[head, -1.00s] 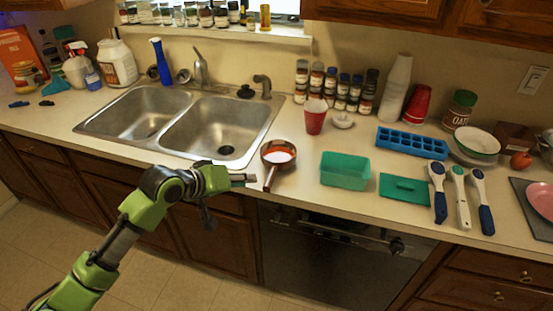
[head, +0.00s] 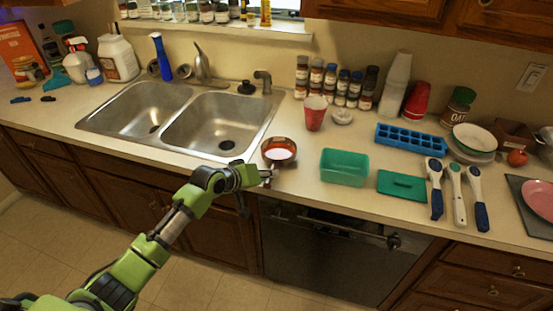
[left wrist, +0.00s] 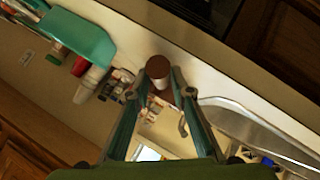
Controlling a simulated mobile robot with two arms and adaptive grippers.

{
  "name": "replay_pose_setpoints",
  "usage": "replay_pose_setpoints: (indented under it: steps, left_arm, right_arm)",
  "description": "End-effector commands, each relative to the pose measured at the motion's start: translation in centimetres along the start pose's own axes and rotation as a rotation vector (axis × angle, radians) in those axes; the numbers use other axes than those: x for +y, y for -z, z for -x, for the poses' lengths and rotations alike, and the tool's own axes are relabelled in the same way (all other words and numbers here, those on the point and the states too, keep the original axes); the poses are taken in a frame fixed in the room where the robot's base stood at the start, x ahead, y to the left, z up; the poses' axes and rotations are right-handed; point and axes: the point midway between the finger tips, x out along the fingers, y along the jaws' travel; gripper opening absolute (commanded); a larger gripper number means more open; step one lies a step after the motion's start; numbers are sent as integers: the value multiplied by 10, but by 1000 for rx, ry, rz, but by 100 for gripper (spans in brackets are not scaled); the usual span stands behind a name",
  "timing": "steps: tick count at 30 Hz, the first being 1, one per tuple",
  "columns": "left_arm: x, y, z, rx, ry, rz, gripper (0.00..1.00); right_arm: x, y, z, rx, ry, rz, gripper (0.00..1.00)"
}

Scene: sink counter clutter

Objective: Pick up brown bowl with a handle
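The brown bowl (head: 279,152) with a pale inside stands near the counter's front edge, right of the sink. Its handle points towards me and is mostly hidden by my left gripper (head: 268,175) in the head view. The gripper is at the handle, just in front of the bowl. In the left wrist view, the brown bowl (left wrist: 158,68) shows between and beyond the spread fingers of my left gripper (left wrist: 160,82). The fingers look open, and contact with the handle cannot be made out. My right gripper is not in view.
A teal container (head: 344,167) and its lid (head: 402,186) lie right of the bowl. A red cup (head: 315,113) and several spice jars (head: 343,86) stand behind it. The double sink (head: 212,124) is to the left. Bare counter lies between bowl and teal container.

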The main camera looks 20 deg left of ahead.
Motion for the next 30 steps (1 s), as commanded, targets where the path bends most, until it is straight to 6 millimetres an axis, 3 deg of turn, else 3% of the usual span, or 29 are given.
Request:
replay_pose_setpoints:
  steps: [6, 14, 18, 30]
  left_arm:
    - [0, 0, -19, 0, 0, 1, 21]
    - [0, 0, -21, 1, 0, 0, 21]
    - [0, 0, -20, 0, 0, 0, 0]
    - [2, 4, -19, 5, -3, -1, 0]
  right_arm:
    - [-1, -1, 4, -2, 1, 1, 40]
    - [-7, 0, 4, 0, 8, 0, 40]
    - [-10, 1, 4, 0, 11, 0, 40]
    - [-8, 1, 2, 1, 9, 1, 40]
